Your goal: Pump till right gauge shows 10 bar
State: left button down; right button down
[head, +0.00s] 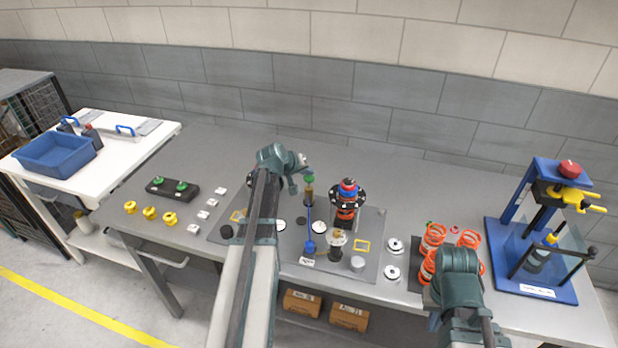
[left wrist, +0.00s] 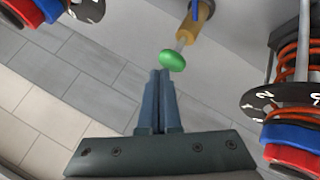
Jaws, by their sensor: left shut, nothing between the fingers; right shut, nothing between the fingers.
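A pump with a green knob (head: 309,178) on a thin rod above a brass-coloured body (head: 309,193) stands on the grey plate. My left gripper (head: 296,187) is shut and empty beside the knob. In the left wrist view its blue fingertips (left wrist: 160,73) point at the green knob (left wrist: 172,62), very close to it; I cannot tell whether they touch. Two white round dials, a left one (head: 280,225) and a right one (head: 319,227), lie on the plate; their readings are too small to see. My right gripper (head: 459,262) is shut and empty by the orange springs.
A spring strut with a red and blue top (head: 348,188) stands right of the pump; my left arm covers another. Orange springs (head: 432,238) and a blue press (head: 551,180) are at the right. Yellow parts (head: 150,213) lie at the left. The back of the table is clear.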

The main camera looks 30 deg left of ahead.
aim_at(308, 179)
pick_arm(q)
jog(key=shift+f+b, duration=1.15)
dwell(0.9)
jog(key=shift+r, duration=0.1)
dwell(0.4)
jog(key=shift+r+p, duration=1.6)
jog(key=shift+p, duration=0.1)
notch_tip(308, 179, up, 5)
jog(key=p, duration=0.5)
dwell(1.9)
notch_tip(308, 179, up, 4)
jog(key=p, duration=0.4)
jog(key=shift+f, duration=0.1)
jog(key=shift+f, duration=0.15)
